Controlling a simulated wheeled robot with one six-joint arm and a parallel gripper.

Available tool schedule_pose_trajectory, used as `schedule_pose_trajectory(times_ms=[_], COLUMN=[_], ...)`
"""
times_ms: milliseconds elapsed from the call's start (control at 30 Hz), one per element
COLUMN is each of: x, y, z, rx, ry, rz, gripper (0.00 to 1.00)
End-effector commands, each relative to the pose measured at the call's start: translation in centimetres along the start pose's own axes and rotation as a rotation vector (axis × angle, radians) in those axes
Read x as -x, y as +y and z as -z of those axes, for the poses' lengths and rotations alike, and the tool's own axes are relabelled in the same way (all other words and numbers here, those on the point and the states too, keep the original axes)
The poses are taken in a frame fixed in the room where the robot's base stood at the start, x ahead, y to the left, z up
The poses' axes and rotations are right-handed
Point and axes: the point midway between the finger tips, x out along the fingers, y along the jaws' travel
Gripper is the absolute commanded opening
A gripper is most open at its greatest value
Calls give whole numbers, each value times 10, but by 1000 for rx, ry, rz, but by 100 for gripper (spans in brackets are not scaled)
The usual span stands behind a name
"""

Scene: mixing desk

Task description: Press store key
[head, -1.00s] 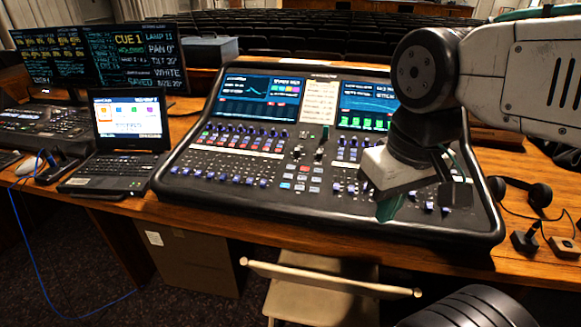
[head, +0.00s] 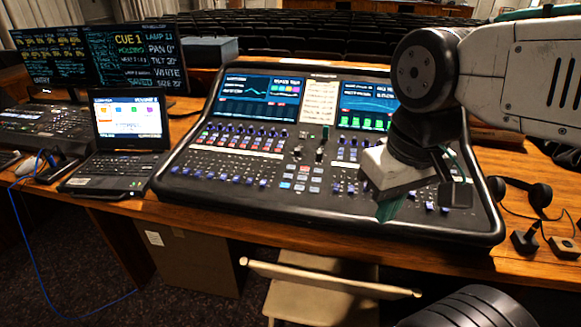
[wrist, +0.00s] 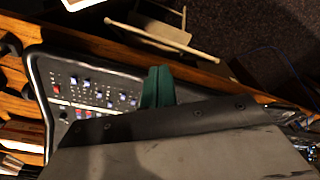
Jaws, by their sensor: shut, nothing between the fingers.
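The mixing desk (head: 330,215) fills the middle of the head view, with faders, knobs and two screens. A block of small keys (head: 300,180), mostly pale with a few red and blue ones, sits at its lower centre. Their labels are too small to read, so I cannot tell which is the store key. My gripper (head: 388,209) is over the desk's right front part, right of these keys, with its green fingers pointing down. The wrist view shows the fingers (wrist: 158,88) together and empty, beside several knobs and keys (wrist: 95,92). The wrist housing hides part of the desk.
An open laptop (head: 130,125) and two dark monitors (head: 140,57) stand on the left. Headphones (head: 530,195) and small black items lie right of the desk. A pale folding chair (head: 325,280) stands in front, below the table edge. Rows of seats lie behind.

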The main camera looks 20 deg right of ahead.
Motion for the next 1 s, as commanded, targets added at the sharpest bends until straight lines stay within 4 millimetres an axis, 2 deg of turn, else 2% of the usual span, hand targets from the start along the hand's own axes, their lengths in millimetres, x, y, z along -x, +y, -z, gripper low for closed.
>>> schedule_pose_trajectory(times_ms=[333,567,767,1000], x=[0,-14,-29,-49], y=[0,4,-10,-34], z=[0,7,37,98], rx=[-3,-30,-129,-356], ry=[-1,-78,-146,-155], rz=[0,3,112,299], gripper=[0,0,0,0])
